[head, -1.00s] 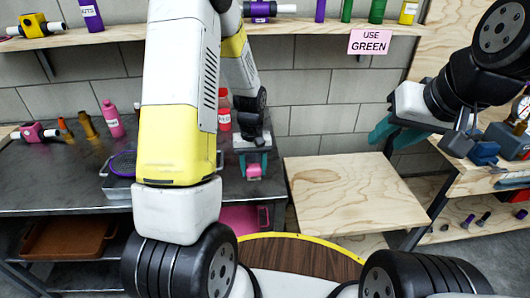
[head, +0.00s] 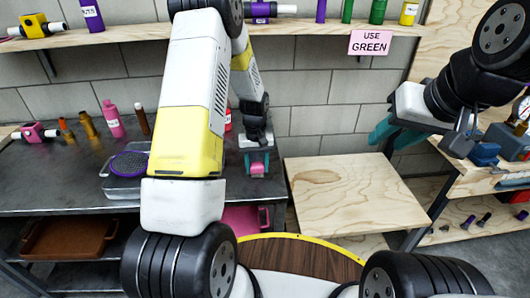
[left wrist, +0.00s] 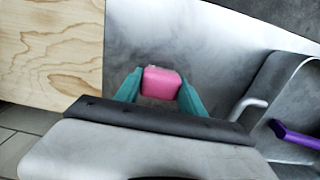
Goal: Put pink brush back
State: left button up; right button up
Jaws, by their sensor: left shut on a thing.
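My left gripper (head: 257,163) is above the right end of the dark metal table (head: 60,185). Its teal fingers are shut on a pink block-like thing (left wrist: 161,83), probably the pink brush, seen between the fingertips in the left wrist view. In the head view the pink thing (head: 257,168) shows small below the fingers. I cannot tell whether it touches the table. My right gripper (head: 384,132) is at the right, near the wooden shelf unit, with teal fingers partly hidden by its wrist; its opening is unclear.
A pink bin (head: 240,218) is under the table. A bare wooden board (head: 355,190) lies right of the table. A sign (head: 370,43) reads "USE GREEN".

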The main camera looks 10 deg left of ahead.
pick_arm(q)
jog(key=o, duration=1.3)
jog(key=shift+f, duration=0.1)
notch_tip(320, 180, up, 12)
notch_tip(320, 180, up, 10)
jog(key=t, duration=0.2)
send_over(257, 163)
jog(key=s, duration=0.5)
jog(key=s+r+m+t, duration=0.1)
jog(key=s+r, duration=0.2)
jog(key=s, duration=0.3)
jog(key=s+d+r+m+t+h, duration=0.1)
jog(key=s+r+t, duration=0.1)
jog(key=s+r, duration=0.2)
jog(key=s+d+r+m+t+h, duration=0.1)
jog(key=s+r, duration=0.3)
jog(key=s, duration=0.6)
jog(key=shift+d+r+m+t, duration=0.15)
jog(key=shift+m+t, duration=0.15)
jog(key=shift+m, duration=0.1)
